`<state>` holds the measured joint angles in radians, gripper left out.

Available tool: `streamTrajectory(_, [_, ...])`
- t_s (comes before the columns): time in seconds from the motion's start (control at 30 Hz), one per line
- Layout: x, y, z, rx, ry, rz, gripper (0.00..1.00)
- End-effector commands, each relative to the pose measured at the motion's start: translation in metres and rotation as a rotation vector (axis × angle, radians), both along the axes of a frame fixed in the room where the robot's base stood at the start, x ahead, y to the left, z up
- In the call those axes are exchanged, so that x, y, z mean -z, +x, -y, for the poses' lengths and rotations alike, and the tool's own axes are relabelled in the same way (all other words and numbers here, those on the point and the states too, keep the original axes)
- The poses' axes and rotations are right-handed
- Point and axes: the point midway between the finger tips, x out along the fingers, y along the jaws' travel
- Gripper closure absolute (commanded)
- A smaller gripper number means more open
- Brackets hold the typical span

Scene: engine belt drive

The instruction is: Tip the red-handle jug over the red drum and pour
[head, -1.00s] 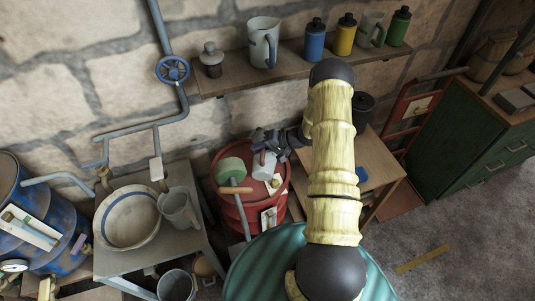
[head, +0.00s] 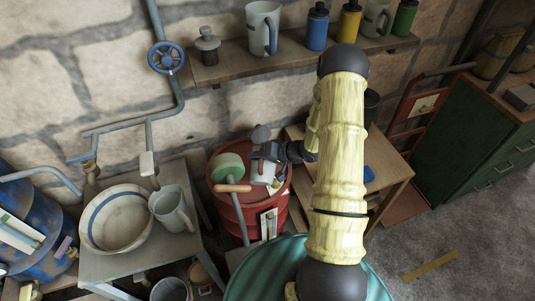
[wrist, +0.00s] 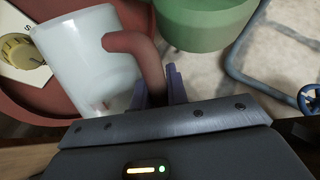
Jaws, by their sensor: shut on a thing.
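The pale jug (head: 263,172) is over the top of the red drum (head: 232,208) in the head view. In the wrist view the jug (wrist: 92,58) fills the upper left, with its red handle (wrist: 138,48) on its right side. My gripper (wrist: 158,88) is shut on the lower part of this handle. In the head view my gripper (head: 277,152) reaches the jug from the right and hides part of it. I cannot tell for sure how far the jug is tilted, or whether it touches the drum's top.
A green round thing (head: 228,166) and an orange-brown bar (head: 232,188) are close left of the jug. A table with a bowl (head: 115,218) and a grey jug (head: 172,208) stands left. A wooden table (head: 385,170) is right. A shelf (head: 230,72) runs above.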

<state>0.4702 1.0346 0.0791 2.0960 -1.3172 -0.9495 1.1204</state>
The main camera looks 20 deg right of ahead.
Motion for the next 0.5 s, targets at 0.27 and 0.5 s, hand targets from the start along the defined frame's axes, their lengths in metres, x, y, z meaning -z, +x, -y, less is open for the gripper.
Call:
streamTrajectory(0.27, [-0.0002,-0.0004,-0.0003,0.000,-0.004,0.010,1.00])
streamTrajectory(0.5, [-0.0037,-0.0056,-0.0031,0.000,-0.026,0.060,1.00])
